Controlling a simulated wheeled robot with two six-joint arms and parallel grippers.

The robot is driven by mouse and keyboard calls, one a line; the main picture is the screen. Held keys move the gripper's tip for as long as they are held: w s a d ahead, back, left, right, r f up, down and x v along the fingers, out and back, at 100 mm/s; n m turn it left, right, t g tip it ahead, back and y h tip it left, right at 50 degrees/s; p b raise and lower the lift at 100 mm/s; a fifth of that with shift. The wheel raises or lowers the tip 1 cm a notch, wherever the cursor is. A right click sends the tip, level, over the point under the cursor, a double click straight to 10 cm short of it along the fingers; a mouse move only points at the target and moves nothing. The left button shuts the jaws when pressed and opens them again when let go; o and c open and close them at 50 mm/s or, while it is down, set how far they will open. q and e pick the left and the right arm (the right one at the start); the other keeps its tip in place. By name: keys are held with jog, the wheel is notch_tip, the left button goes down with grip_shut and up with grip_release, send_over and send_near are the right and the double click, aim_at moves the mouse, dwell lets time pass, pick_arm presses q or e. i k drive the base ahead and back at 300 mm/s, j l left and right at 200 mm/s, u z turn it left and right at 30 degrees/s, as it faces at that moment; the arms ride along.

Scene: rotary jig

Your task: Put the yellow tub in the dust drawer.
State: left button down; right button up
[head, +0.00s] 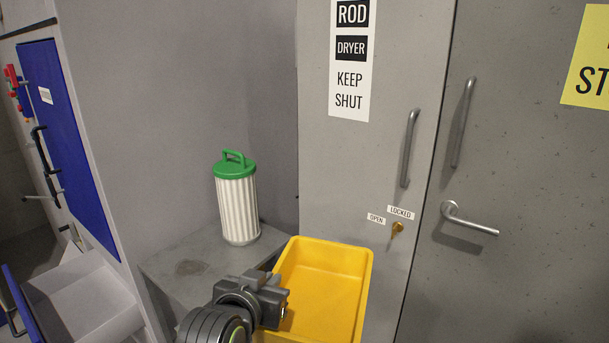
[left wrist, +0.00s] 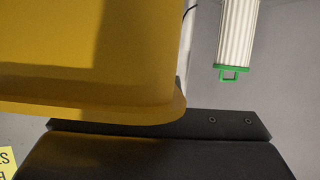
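The yellow tub (head: 340,253) is an open, empty-looking rectangular tub at the bottom centre of the head view. Its lower end is cut off by the frame. My left gripper (head: 283,303) is at the tub's left wall and appears shut on its rim. In the left wrist view the tub (left wrist: 80,60) fills the upper left, its rim against the dark gripper. An open drawer, apparently the dust drawer (head: 85,295), is at the lower left of the head view, pale grey inside with a blue front. No contents show in it. My right gripper is not in view.
A white pleated filter with a green handled lid (head: 238,205) stands on a grey ledge (head: 190,268) between drawer and tub. It also hangs in the left wrist view (left wrist: 237,35).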

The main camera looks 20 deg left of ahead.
aim_at(89, 317)
jog(key=j+z, duration=0.2)
jog(key=j, duration=0.3)
jog(key=j+z, duration=0.2)
jog(key=j, duration=0.25)
jog(key=k+j+z, duration=0.2)
jog(key=j, duration=0.3)
jog(key=j+z, duration=0.2)
jog(key=j, duration=0.25)
jog(key=k+j+z, duration=0.25)
jog(key=j+z, duration=0.15)
jog(key=j, duration=0.55)
jog(key=k+j+z, duration=0.4)
jog(key=j, duration=0.5)
jog(key=k+j+z, duration=0.4)
jog(key=j, duration=0.3)
jog(key=k+j+z, duration=0.4)
jog(key=k+j, duration=0.15)
jog(key=k, duration=0.15)
jog(key=k+j+z, duration=0.4)
jog(key=k+j, duration=0.15)
jog(key=k+j+z, duration=0.4)
jog(key=k+j, duration=0.15)
jog(key=k+j+z, duration=0.3)
jog(key=k+j, duration=0.15)
